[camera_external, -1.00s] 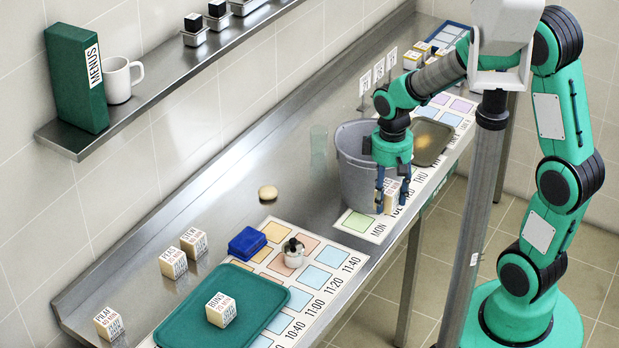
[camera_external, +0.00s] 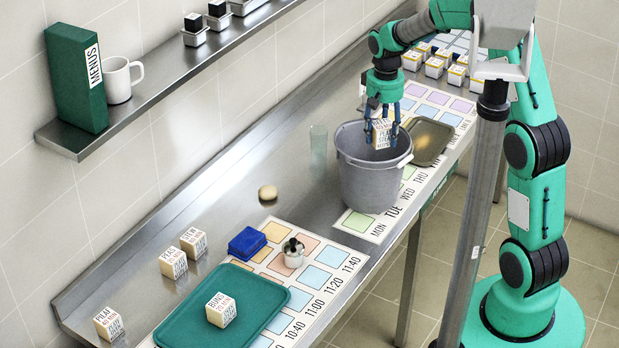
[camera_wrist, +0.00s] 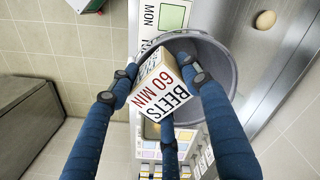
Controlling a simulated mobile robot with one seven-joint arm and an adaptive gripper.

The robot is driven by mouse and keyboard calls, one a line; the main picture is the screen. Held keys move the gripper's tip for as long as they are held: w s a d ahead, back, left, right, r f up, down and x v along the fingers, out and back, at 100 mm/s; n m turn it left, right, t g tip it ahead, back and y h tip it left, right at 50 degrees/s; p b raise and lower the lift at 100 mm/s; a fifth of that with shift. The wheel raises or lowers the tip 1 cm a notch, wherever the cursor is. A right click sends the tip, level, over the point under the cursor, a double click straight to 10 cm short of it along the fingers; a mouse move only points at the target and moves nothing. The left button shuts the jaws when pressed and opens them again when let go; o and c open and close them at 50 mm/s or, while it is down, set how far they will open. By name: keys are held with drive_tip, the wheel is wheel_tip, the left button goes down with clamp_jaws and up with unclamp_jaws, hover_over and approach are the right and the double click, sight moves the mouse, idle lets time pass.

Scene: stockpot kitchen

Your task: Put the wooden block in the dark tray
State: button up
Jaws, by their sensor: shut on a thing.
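My gripper (camera_external: 383,122) is shut on a pale wooden block (camera_external: 382,137) with printed faces. In the wrist view the block (camera_wrist: 163,92) sits between the blue fingers and reads "BEETS 60 MIN". In the external view the block appears just above the mouth of a grey bucket (camera_external: 375,185). The bucket also lies behind the block in the wrist view (camera_wrist: 228,62). A dark brown-olive tray (camera_external: 432,138) lies behind and to the right of the bucket, partly hidden by it. The part of the tray that shows looks empty.
A green tray (camera_external: 175,330) at the near end carries a printed block (camera_external: 221,310). Several yellow-white blocks (camera_external: 435,67) stand at the far end.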

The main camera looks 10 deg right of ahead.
drive_tip(key=w+d+f+m+p, duration=0.1)
drive_tip(key=w+d+m, duration=0.4)
drive_tip(key=w+d, duration=0.75)
drive_tip(key=m+p, duration=0.1)
drive_tip(key=m, duration=0.4)
hover_over(423, 154)
wheel_tip(423, 154, down, 3)
wheel_tip(423, 154, down, 11)
drive_tip(key=shift+w+d, duration=0.1)
drive_tip(key=shift+f, duration=3.05)
drive_tip(key=shift+f, duration=0.1)
drive_tip(key=shift+f, duration=1.8)
drive_tip(key=shift+f, duration=0.15)
